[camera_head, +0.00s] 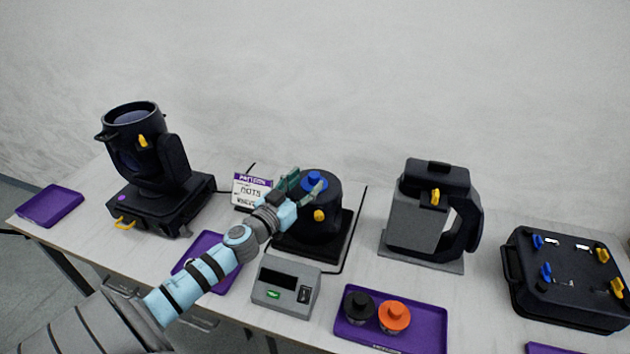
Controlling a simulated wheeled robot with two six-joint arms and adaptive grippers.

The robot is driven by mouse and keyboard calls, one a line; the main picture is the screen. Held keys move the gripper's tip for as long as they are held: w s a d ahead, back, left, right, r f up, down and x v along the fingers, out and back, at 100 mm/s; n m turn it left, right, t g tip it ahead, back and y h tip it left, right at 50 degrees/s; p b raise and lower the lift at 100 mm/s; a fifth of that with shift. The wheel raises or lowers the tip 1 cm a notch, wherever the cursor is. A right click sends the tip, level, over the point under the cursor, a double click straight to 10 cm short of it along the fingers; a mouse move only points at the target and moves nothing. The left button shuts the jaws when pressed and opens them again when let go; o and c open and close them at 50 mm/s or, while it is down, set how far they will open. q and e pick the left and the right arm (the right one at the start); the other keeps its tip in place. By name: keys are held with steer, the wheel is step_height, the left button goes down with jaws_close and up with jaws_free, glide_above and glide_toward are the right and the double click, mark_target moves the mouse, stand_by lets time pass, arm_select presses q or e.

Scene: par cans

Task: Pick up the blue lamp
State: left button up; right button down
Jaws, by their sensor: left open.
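A blue piece with a knob (315,181), which I take for the blue lamp, sits at the top of a round black housing (325,206) on a black square base. My left gripper (307,183) reaches in from the left and is open at the housing's top. Its fingers are close to the blue knob, which shows between or just behind the tips; I cannot tell whether they touch it. Part of the housing's left side is hidden by the gripper. My right gripper is not in view.
A purple tray (426,334) holds a black piece (358,307) and an orange piece (394,316). A grey box with a display (286,287) stands in front of the housing. A moving-head light (150,160), grey-black fixture (428,210) and black case (565,285) flank it. A sign (252,190) stands behind.

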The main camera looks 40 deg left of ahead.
mark_target(314, 175)
arm_select(q)
steer(key=w, duration=0.2)
steer(key=w+p, duration=0.1)
steer(key=w, duration=0.1)
steer(key=shift+w+a, duration=0.2)
steer(key=shift+w, duration=0.05)
steer(key=shift+w+f, duration=0.1)
steer(key=shift+w, duration=0.15)
steer(key=shift+s, duration=0.1)
jaws_close()
